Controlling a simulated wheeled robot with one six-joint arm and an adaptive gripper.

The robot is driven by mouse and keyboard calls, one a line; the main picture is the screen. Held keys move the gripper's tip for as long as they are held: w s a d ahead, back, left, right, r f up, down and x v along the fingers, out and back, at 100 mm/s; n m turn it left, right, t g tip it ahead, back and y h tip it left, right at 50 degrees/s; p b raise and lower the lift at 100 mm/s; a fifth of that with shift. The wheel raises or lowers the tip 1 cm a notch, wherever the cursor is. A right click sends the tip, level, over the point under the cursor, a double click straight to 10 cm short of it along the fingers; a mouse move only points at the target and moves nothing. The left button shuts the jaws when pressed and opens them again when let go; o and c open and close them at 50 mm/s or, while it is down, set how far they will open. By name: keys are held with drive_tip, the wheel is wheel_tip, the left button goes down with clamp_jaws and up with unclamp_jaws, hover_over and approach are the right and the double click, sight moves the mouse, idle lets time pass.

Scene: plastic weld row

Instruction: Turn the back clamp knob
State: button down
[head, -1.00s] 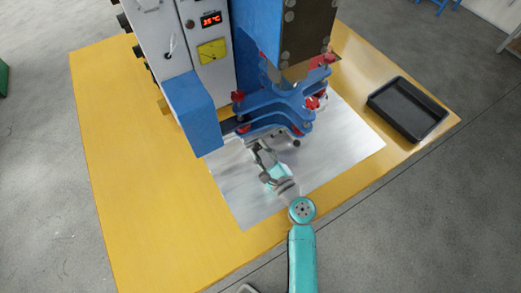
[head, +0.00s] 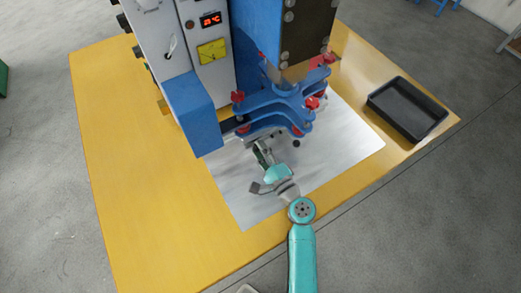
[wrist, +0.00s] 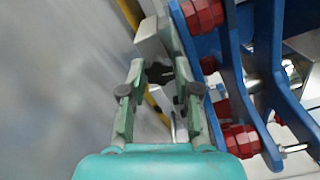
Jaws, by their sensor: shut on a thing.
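In the wrist view a small dark lobed knob (wrist: 160,73) sits between the tips of my gripper (wrist: 160,66), whose green fingers are shut on it. In the head view my gripper (head: 262,152) reaches in under the front of the blue clamp frame (head: 270,115); the held knob is too small and covered to make out there. Another dark round knob (head: 296,143) shows to the right of my gripper, under the frame edge. I cannot tell how far the held knob is turned.
Red knobs (head: 312,102) and red fittings (wrist: 240,141) stand close to the right of my fingers. A grey metal plate (head: 245,205) lies on the yellow table (head: 110,150). A blue box (head: 193,112) is at left. A black tray (head: 375,103) lies at right.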

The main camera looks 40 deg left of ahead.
idle(0.3)
drive_tip(key=c, duration=0.8)
unclamp_jaws()
drive_tip(key=shift+c, duration=0.2)
drive_tip(key=v, duration=1.2)
